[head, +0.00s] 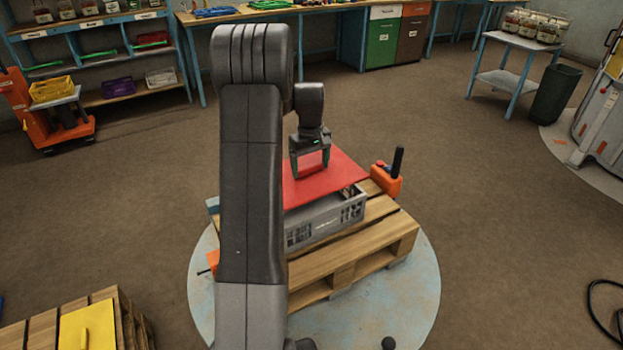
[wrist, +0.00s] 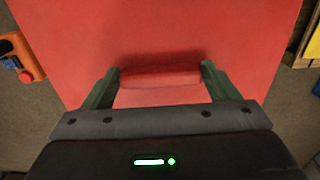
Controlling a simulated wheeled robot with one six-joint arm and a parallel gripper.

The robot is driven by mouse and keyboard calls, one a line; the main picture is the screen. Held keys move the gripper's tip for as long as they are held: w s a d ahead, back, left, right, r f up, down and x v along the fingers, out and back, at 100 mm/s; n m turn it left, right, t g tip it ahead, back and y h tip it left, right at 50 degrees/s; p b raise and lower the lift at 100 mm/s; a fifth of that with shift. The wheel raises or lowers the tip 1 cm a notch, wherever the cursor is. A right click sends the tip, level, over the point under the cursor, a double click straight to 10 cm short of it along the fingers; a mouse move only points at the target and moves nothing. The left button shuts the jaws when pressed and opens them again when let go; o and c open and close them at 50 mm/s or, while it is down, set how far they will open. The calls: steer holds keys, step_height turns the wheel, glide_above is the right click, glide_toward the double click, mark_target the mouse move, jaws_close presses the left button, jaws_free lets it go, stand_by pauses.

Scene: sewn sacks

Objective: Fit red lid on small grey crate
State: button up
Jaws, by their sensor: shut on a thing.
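The red lid (head: 325,181) is a flat panel with a raised bar handle (wrist: 160,76) on top. My gripper (head: 310,172) is shut on that handle, with one finger at each end of it in the wrist view (wrist: 158,80). The small grey crate (head: 325,222) stands on a wooden pallet. The lid lies over the crate in the head view and looks turned relative to it. A front right corner of the crate's opening shows uncovered beside the lid. My arm hides the crate's left part. I cannot tell whether the lid touches the rim.
The pallet (head: 375,240) sits on a round pale blue plate (head: 425,290). An orange device with a black handle (head: 387,180) stands at the pallet's back right. Another pallet with a yellow panel (head: 88,327) is at front left.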

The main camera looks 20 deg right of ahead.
mark_target(311, 174)
step_height(311, 174, down, 5)
steer(key=shift+f, duration=0.1)
stand_by(0.3)
steer(key=shift+f, duration=0.55)
steer(key=o, duration=1)
step_height(311, 174, up, 13)
steer(key=shift+r, duration=0.15)
